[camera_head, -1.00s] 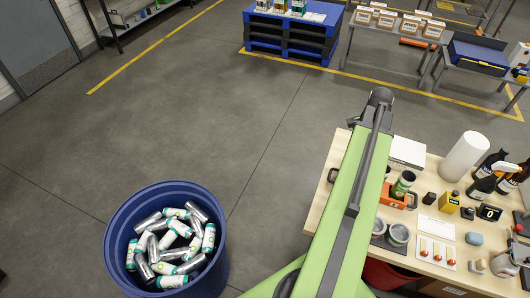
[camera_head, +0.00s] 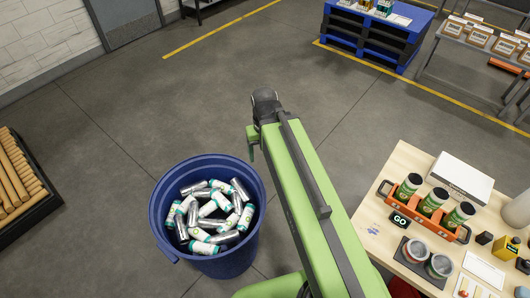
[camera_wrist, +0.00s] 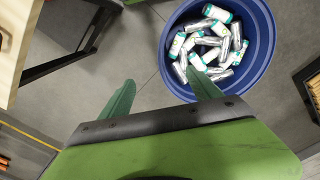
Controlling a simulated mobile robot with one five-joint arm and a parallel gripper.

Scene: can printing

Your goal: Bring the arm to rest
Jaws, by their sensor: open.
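My gripper (camera_wrist: 160,103) shows in the wrist view as two green fingers spread apart, with nothing between them. It is open and empty, above the floor beside the blue bin (camera_wrist: 171,72). In the head view my green arm reaches forward between the bin (camera_head: 163,215) on its left and the wooden table (camera_head: 405,158) on its right. The gripper's fingertips are mostly hidden behind the arm's end there.
The bin holds several silver and white-green cans (camera_head: 212,215). On the table stand an orange carrier (camera_head: 391,203) with green-dark cans, two cups in a dark tray, and a white box (camera_head: 461,178). A blue pallet (camera_head: 368,42) stands far back. The floor ahead is clear.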

